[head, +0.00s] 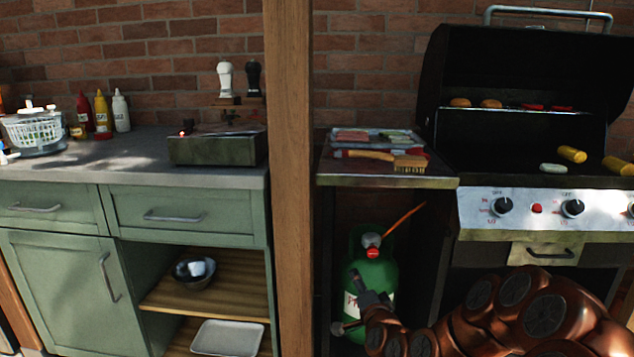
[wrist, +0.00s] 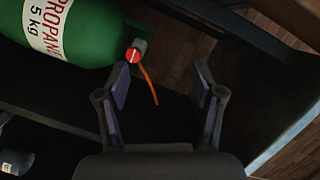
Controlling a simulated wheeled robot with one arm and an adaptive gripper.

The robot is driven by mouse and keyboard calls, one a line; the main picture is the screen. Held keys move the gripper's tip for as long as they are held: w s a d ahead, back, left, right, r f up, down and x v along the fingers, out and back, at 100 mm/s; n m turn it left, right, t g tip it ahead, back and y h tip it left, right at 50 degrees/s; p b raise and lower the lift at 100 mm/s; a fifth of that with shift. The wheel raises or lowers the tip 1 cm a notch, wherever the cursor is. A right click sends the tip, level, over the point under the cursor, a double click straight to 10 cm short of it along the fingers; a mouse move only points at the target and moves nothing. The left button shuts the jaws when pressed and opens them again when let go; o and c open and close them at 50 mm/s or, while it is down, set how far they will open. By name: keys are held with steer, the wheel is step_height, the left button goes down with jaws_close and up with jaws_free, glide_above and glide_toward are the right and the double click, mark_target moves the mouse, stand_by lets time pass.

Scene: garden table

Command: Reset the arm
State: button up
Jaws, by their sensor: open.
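My gripper (wrist: 165,90) is open in the wrist view, with nothing between its two fingers. In the head view my gripper (head: 366,308) is low in front of the green propane bottle (head: 372,262), inside the cabinet left of the grill. The bottle also shows at the upper left of the wrist view (wrist: 70,32), with its red knob (wrist: 133,55) and an orange hose (wrist: 150,88) just beyond the fingers. In the head view the gripper and arm hide part of the bottle's lower front.
The grill (head: 530,150) stands open at right with food on it. A side shelf (head: 385,182) above the bottle holds a brush (head: 385,157) and a tray. A wooden post (head: 291,180) stands left of the cabinet. The green counter (head: 185,210) is further left.

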steer(key=s+a+r+n+g+y+p, duration=0.2)
steer(key=s+a+r+n+g+p, duration=0.2)
steer(key=s+r+n+g+p, duration=0.65)
steer(key=s+d+r+g+h+p, duration=0.1)
steer(key=s+d+r+g+p, duration=0.1)
steer(key=s+r+p, duration=0.5)
steer(key=s+d+r+g+h+p, duration=0.2)
steer(key=s+d+r+p, duration=0.3)
steer(key=s, duration=1.5)
steer(key=s+d+r+g+h+p, duration=0.1)
steer(key=s+d+r+g+p, duration=0.3)
steer(key=s+r+p, duration=0.6)
steer(key=s+r, duration=0.3)
steer(key=r, duration=0.3)
steer(key=shift+s+n+h+p, duration=0.15)
steer(key=shift+n+h+p, duration=0.15)
steer(key=shift+n, duration=0.05)
